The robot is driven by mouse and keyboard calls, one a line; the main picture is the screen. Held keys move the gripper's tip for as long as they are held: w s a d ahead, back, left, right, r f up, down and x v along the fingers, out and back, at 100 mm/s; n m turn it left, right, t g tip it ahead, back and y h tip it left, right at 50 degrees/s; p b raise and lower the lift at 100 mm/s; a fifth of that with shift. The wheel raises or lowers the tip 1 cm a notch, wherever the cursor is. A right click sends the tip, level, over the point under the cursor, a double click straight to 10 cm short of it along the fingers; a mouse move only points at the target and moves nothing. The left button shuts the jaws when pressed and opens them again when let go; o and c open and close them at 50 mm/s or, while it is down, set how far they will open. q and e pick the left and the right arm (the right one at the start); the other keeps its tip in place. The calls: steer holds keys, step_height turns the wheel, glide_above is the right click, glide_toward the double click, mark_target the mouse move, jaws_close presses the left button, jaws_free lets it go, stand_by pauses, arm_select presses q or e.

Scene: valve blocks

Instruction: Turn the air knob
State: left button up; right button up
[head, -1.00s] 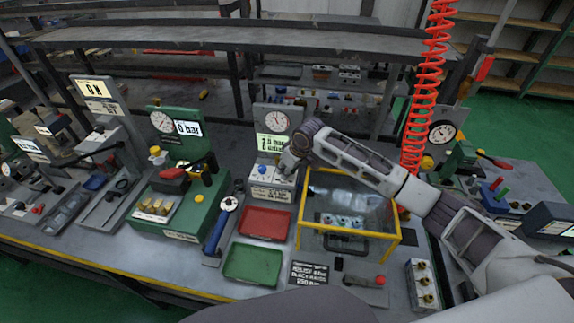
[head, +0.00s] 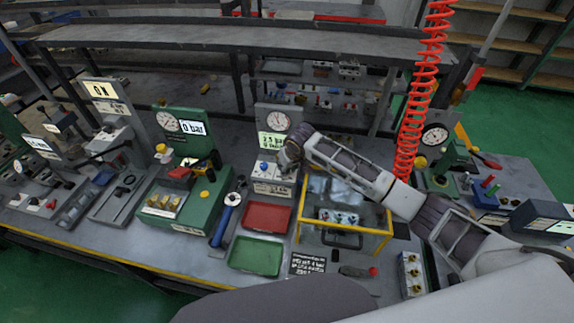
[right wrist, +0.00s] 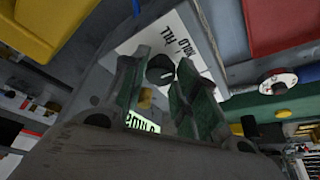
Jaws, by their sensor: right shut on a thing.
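The test station (head: 272,189) stands at the middle of the bench, with a round gauge (head: 278,121), a green-lit display (head: 272,143) and a blue knob (head: 263,168) on its lower box. My right gripper (head: 287,168) is at the right of that box, and its wrist hides the spot in the head view. In the right wrist view, a black knob (right wrist: 160,68) with a white mark sits between the fingertips of my right gripper (right wrist: 158,76), on a white panel lettered HOLD and FILL (right wrist: 182,44). The gripper is shut on this knob. My left gripper is out of view.
A yellow-framed clear box (head: 343,240) stands right of the station, under my right arm. A red tray (head: 268,217) and a green tray (head: 255,258) lie in front. A green pressure rig (head: 184,205) stands left. A red coiled hose (head: 416,100) hangs at right.

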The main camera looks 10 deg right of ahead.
stand_by(0.4)
steer(key=o, duration=1)
steer(key=v, duration=1.2)
steer(key=shift+s, duration=0.1)
stand_by(0.3)
